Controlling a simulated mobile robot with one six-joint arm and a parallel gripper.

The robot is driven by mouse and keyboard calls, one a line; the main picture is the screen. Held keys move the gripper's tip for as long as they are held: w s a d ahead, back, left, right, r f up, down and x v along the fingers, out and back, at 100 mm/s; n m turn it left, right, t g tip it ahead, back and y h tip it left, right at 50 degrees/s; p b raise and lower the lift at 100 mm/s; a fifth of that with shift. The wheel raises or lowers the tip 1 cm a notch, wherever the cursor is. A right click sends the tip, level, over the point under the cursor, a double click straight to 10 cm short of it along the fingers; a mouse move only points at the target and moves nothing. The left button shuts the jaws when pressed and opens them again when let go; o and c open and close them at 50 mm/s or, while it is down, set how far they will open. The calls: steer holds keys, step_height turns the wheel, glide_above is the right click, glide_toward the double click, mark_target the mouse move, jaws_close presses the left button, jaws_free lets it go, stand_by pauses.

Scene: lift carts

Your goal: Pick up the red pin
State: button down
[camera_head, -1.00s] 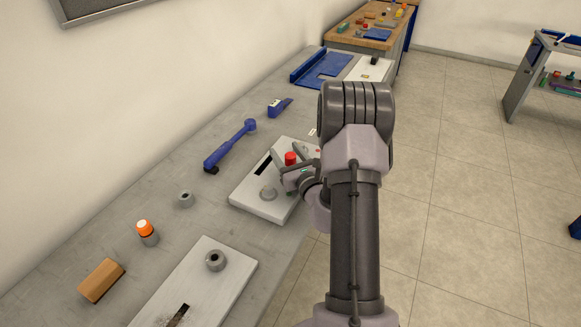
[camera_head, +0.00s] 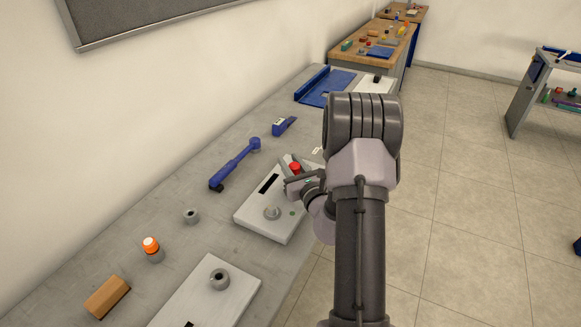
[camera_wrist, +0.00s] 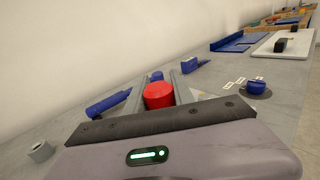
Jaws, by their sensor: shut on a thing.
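The red pin (camera_head: 295,168) is between the fingers of my gripper (camera_head: 293,175), over the far part of a white plate (camera_head: 258,222). In the wrist view the red pin (camera_wrist: 158,95) shows its round top between the two grey fingers, which are shut on it. Whether its lower end touches the plate is hidden. The plate has a dark slot, a grey round boss (camera_head: 272,212) and a small green spot near its right side.
A blue wrench-like tool (camera_head: 235,165), a blue block (camera_head: 284,125), a grey ring (camera_head: 191,215), an orange-capped pin (camera_head: 151,246) and a wooden block (camera_head: 107,297) lie on the grey bench. A second white plate (camera_head: 215,300) is nearer. A blue tray (camera_head: 325,88) stands farther back.

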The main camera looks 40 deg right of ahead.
steer(key=d+r+p+v, duration=0.1)
steer(key=d+v, duration=0.1)
steer(key=v, duration=1.4)
steer(key=shift+s+r, duration=0.2)
steer(key=shift+r+p, duration=0.15)
steer(key=shift+p, duration=0.2)
step_height(320, 180, up, 3)
steer(key=shift+f+p, duration=0.1)
steer(key=shift+p, duration=1.1)
